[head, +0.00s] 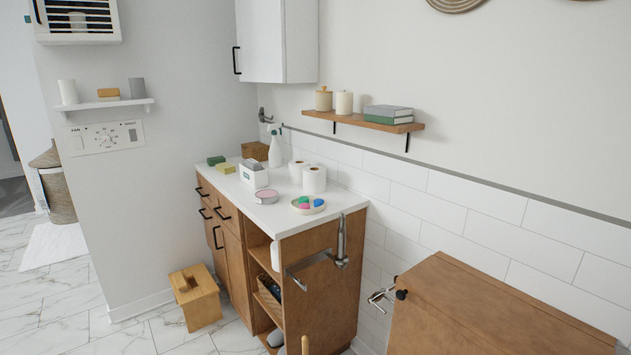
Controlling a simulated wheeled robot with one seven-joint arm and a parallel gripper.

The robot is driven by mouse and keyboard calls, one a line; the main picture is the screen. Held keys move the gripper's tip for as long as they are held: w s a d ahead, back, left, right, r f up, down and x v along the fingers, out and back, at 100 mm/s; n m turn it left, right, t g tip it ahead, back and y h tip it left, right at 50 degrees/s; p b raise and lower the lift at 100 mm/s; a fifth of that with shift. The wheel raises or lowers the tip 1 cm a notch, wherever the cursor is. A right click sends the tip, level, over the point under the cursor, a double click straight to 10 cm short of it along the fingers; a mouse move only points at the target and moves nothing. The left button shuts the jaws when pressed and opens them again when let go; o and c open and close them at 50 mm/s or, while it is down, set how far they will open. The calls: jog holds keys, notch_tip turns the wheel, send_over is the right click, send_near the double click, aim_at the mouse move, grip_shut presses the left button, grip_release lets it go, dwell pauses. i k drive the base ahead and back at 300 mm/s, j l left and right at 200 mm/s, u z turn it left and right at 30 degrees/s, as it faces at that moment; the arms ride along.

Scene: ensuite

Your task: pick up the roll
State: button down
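A white paper roll (314,181) stands upright on the white countertop (240,194), near the wall side. A second white roll-like object (297,170) is just behind it to the left, partly hidden by it. Another white rounded object (275,256) shows at the cabinet's open shelves; I cannot tell whether it is a roll. My gripper is not in view, and nothing is seen holding the roll.
Around the roll are a pink-topped tin (266,196), a dish of coloured pieces (308,205), a white box (253,175) and a spray bottle (275,148). A wall shelf (365,122) hangs above. A wooden stool (195,297) stands on the floor; a wooden-topped unit (490,315) is at right.

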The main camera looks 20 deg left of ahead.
aim_at(314, 176)
jog(key=i+j+z, duration=0.15)
jog(key=j, duration=1.2)
jog(key=j+z, duration=0.15)
jog(key=j, duration=1.2)
